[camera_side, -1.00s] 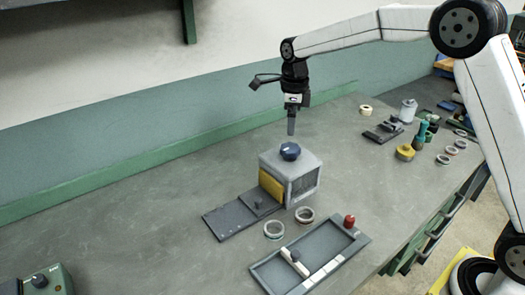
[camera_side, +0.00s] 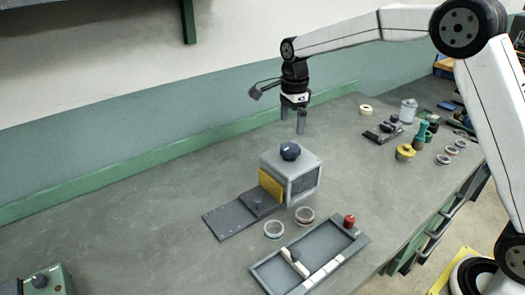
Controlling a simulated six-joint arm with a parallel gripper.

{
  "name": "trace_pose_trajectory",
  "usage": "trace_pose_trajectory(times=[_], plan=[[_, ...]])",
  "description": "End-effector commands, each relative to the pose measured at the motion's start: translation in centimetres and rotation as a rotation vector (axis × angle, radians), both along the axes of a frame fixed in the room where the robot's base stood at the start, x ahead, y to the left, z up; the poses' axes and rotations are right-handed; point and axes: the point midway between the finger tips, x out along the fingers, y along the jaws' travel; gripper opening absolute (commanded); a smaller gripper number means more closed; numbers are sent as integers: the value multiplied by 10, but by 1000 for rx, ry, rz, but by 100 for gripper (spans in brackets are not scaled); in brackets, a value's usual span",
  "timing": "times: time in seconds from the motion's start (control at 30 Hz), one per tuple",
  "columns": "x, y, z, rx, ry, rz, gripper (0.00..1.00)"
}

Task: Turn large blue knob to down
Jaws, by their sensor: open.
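The large blue knob (camera_side: 290,151) sits on top of a grey box-shaped machine (camera_side: 291,176) in the middle of the bench. A yellow panel (camera_side: 271,187) covers the machine's left face. My gripper (camera_side: 292,121) hangs above and slightly behind the knob, pointing down. Its two fingers are apart with nothing between them. The fingertips are clear of the knob. The knob's exact turn angle is too small to read.
Two rings (camera_side: 274,229) and a tray (camera_side: 310,258) with a red knob (camera_side: 349,221) lie in front. Jars and rings (camera_side: 405,152) stand at the right. The bench's left side is mostly free.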

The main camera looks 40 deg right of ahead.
Motion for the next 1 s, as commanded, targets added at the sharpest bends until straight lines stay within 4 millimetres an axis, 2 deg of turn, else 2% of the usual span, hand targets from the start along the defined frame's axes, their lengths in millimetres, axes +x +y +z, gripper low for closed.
trace_pose_trajectory(times=[1.0], plan=[[0, 0, 0, -2, 1, 1411, 100]])
